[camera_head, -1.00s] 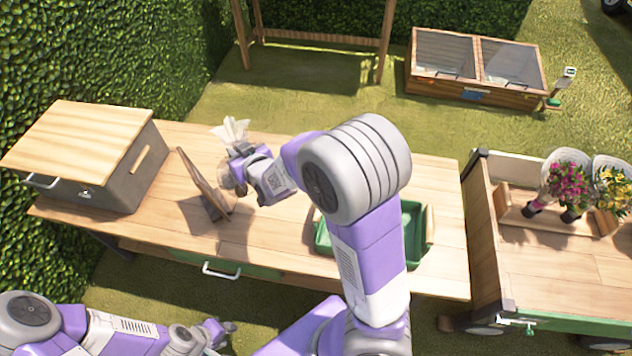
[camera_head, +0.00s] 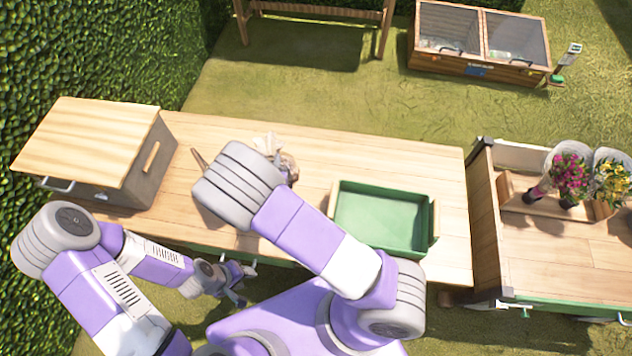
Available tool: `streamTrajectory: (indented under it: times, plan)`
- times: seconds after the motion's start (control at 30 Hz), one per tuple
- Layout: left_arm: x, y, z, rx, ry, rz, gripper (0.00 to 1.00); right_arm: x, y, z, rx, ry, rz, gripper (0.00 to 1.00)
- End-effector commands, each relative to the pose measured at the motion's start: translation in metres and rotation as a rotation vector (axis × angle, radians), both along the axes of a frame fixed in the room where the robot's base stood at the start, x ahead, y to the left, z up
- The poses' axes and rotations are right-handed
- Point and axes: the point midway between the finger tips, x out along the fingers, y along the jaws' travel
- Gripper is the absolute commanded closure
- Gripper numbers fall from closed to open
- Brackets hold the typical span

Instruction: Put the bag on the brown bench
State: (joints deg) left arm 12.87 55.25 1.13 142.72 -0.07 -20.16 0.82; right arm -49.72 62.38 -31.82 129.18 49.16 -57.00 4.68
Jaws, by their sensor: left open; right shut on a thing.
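The bag (camera_head: 288,166), pale and see-through with a gathered whitish top and brownish contents, shows just behind my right arm, over the long wooden workbench (camera_head: 400,160). My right gripper (camera_head: 272,153) is mostly hidden behind its own arm, shut on the bag. Whether the bag touches the bench top is hidden. My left gripper (camera_head: 240,278) is open and empty, low in front of the workbench's front edge. A brown wooden bench-like frame (camera_head: 315,10) stands on the grass at the back, cut off by the top edge.
A green tray (camera_head: 390,215) sits on the workbench, right of my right arm. A wood-lidded box (camera_head: 90,140) stands at its left end. A wooden cart (camera_head: 560,260) with potted flowers (camera_head: 570,175) is at the right. A glazed cold frame (camera_head: 480,40) lies behind on open grass.

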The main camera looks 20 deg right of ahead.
Motion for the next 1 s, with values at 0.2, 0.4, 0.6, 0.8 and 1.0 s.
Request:
streamTrajectory:
  times: [0.2, 0.4, 0.6, 0.8, 1.0]
  plan:
    - [0.000, 0.000, 0.035, 0.000, 0.000, 0.000, 0.57, -0.049, -0.008, -0.022, -0.006, 0.000, -0.156, 1.00]
    - [0.000, 0.000, 0.042, 0.000, 0.000, 0.000, 0.57, -0.073, -0.017, -0.036, -0.001, -0.003, -0.222, 1.00]
    - [0.000, 0.000, 0.034, 0.000, 0.000, 0.000, 0.57, -0.075, -0.018, -0.074, -0.001, -0.003, -0.230, 1.00]
    - [0.000, 0.000, 0.031, 0.000, 0.000, 0.000, 0.57, -0.075, -0.017, -0.095, 0.001, -0.005, -0.228, 1.00]
    - [0.000, 0.000, 0.028, 0.000, 0.000, 0.000, 0.57, -0.075, -0.017, -0.113, 0.001, -0.004, -0.228, 1.00]
